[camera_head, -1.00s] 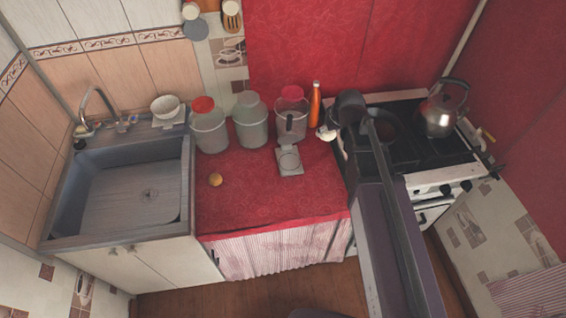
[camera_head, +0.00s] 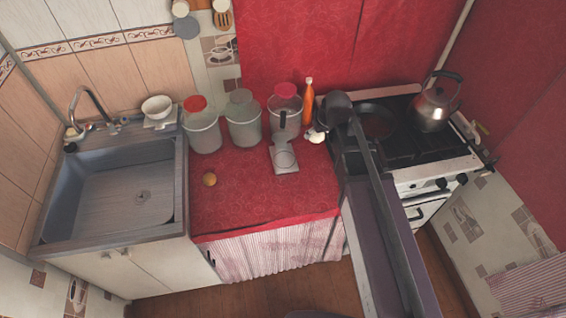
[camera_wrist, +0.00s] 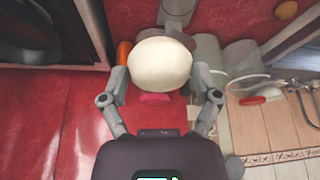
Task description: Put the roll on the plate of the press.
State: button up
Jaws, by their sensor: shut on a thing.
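The roll, cream-white and rounded, is between the fingers of my gripper (camera_wrist: 161,78) in the wrist view, and my gripper is shut on it. The roll (camera_wrist: 161,65) also shows as a small pale shape in the head view (camera_head: 316,136), right of the press and in front of the orange bottle. The grey press (camera_head: 284,158) stands on the red counter with its lever upright. Its round plate (camera_head: 286,160) is at the front and looks bare. In the wrist view the roll hides most of the press (camera_wrist: 180,12). The roll is apart from the plate.
Several lidded jars (camera_head: 243,122) stand behind and left of the press. An orange bottle (camera_head: 308,103) stands to its right. A small orange-brown ball (camera_head: 209,179) lies left on the counter (camera_head: 265,200). The sink (camera_head: 115,190) is left; the stove with a kettle (camera_head: 433,108) is right.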

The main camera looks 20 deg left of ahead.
jog(key=s+a+f+b, duration=0.2)
jog(key=f+b, duration=0.4)
jog(key=s+a+f+b, duration=0.2)
jog(key=s+f+b, duration=0.1)
jog(key=f+b, duration=0.4)
jog(key=s+a+f+b, duration=0.2)
jog(key=f+b, duration=0.4)
jog(key=f, duration=0.1)
jog(key=shift+s+a+f, duration=0.2)
jog(key=shift+s+a, duration=0.2)
jog(key=b, duration=0.2)
send_over(283, 159)
jog(key=s+d, duration=0.1)
jog(key=s, duration=0.1)
jog(key=shift+d+f, duration=0.2)
jog(key=shift+f, duration=0.45)
jog(key=shift+w, duration=0.15)
jog(key=shift+w+a, duration=0.15)
jog(key=shift+w, duration=0.1)
jog(key=shift+w+a+f+b, duration=0.1)
jog(key=shift+w+f+b, duration=0.2)
jog(key=shift+f+b, duration=1.4)
jog(key=shift+f, duration=0.15)
jog(key=shift+f, duration=0.2)
jog(key=o, duration=1)
